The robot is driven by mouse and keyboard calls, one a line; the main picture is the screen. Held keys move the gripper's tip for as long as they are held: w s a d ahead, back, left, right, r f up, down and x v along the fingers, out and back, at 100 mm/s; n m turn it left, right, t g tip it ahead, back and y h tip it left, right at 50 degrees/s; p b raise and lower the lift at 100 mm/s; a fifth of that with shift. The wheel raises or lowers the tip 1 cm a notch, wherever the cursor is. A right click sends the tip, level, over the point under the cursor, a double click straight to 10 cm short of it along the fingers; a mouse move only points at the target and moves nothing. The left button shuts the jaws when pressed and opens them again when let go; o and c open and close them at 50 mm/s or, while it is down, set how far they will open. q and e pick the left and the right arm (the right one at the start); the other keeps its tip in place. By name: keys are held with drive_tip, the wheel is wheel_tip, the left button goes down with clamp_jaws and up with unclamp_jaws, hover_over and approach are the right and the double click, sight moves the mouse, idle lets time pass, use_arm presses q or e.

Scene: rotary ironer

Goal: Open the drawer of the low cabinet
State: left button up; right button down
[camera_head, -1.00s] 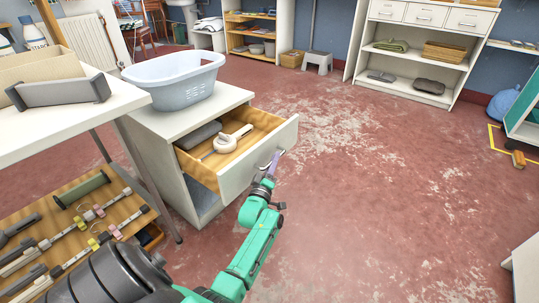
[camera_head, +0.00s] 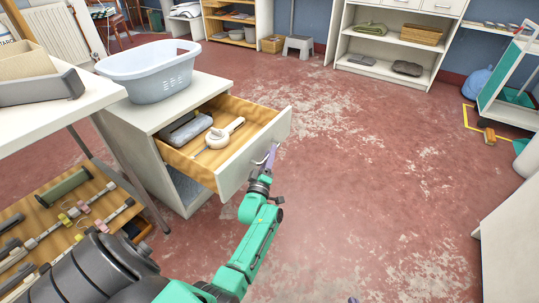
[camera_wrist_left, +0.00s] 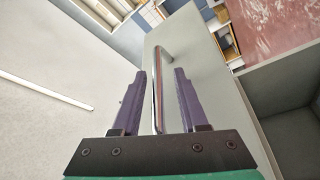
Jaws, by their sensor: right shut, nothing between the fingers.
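The low cabinet (camera_head: 182,185) is white, with its drawer (camera_head: 262,115) pulled well out and the inside showing. A dark grey case-like thing and a white long-handled tool lie in the drawer. The bar handle (camera_wrist_left: 157,75) is on the drawer front (camera_wrist_left: 200,65). My left gripper (camera_head: 268,163) is at this handle. In the left wrist view its two purple fingers (camera_wrist_left: 160,95) stand apart on either side of the handle, with gaps visible. Only a small tip of my right gripper (camera_head: 353,300) shows at the bottom edge of the head view; it is shut and empty.
A pale blue laundry basket (camera_head: 152,75) stands on the cabinet top. A white table (camera_head: 75,113) with a lower wooden shelf is close on the left. A white unit (camera_head: 510,240) stands at the lower right. The red floor (camera_head: 370,170) between is clear.

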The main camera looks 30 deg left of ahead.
drive_tip(key=shift+r, duration=0.1)
use_arm(q)
drive_tip(key=shift+s+d, duration=0.15)
drive_tip(key=shift+s, duration=0.2)
drive_tip(key=p+v, duration=0.3)
drive_tip(key=v, duration=1)
drive_tip(key=shift+s+p, duration=0.3)
drive_tip(key=shift+s, duration=0.1)
use_arm(e)
drive_tip(key=d+r+g, duration=0.1)
drive_tip(key=d+g+h, duration=0.1)
drive_tip(key=d, duration=0.1)
drive_tip(key=d+r+g+h, duration=0.1)
drive_tip(key=shift+d+r+n+g, duration=0.25)
drive_tip(key=shift+r+n+g, duration=0.05)
drive_tip(key=shift+n, duration=0.1)
use_arm(q)
drive_tip(key=shift+f, duration=0.15)
